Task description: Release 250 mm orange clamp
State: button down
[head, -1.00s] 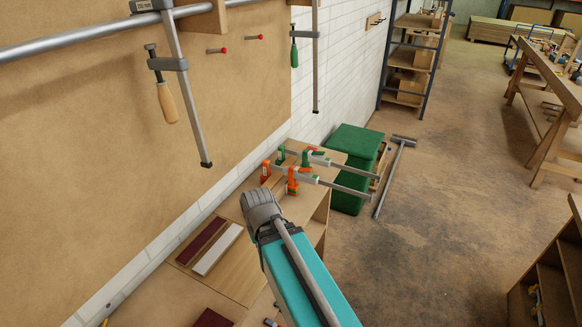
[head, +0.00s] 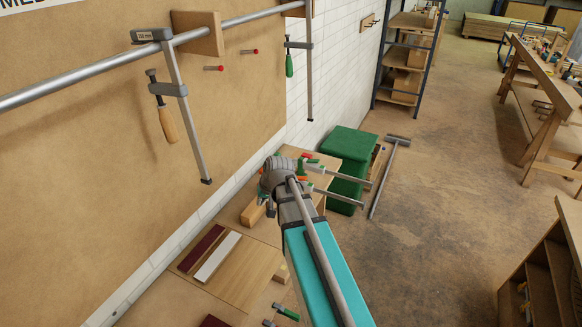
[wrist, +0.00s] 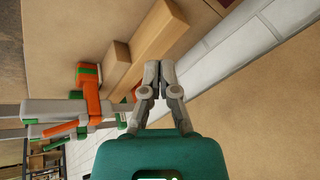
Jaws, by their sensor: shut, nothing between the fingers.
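An orange clamp (wrist: 89,98) with a grey metal bar shows left of my gripper in the wrist view. Its jaw lies beside light wooden bars (wrist: 152,42); I cannot tell whether it grips them. A second clamp with green parts (wrist: 52,128) is just below it. In the head view my arm hides most of the clamps; orange bits (head: 303,171) and two clamp bars (head: 338,198) stick out to the right. My gripper (wrist: 152,68) is shut and empty, its fingertips apart from the orange clamp. In the head view it hangs over the bench end.
A green box (head: 346,152) stands beyond the bench. The board wall (head: 90,140) with a rail and hanging clamps (head: 186,120) runs along the left. Dark red and white strips (head: 216,257) lie on a wooden panel nearby.

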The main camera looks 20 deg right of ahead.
jog(key=w+d+r+m+t+p, duration=0.1)
jog(key=w+d+r+t+p, duration=0.1)
jog(key=w+d+r, duration=0.3)
jog(key=w+d+r+m+t+p, duration=0.2)
jog(key=w+d+r, duration=0.3)
jog(key=d, duration=0.4)
jog(key=shift+w+d+m+t+p, duration=0.3)
jog(key=shift+w+d+t, duration=0.05)
jog(key=shift+w+t, duration=0.05)
jog(key=shift+f, duration=0.25)
notch_tip(320, 180, down, 8)
jog(key=b, duration=0.8)
jog(key=shift+f+b, duration=0.25)
jog(key=shift+b, duration=0.15)
jog(key=shift+f+b, duration=1)
dwell(1.5)
jog(key=shift+r, duration=0.2)
dwell(0.8)
jog(key=shift+r+p, duration=0.85)
jog(key=shift+p, duration=0.2)
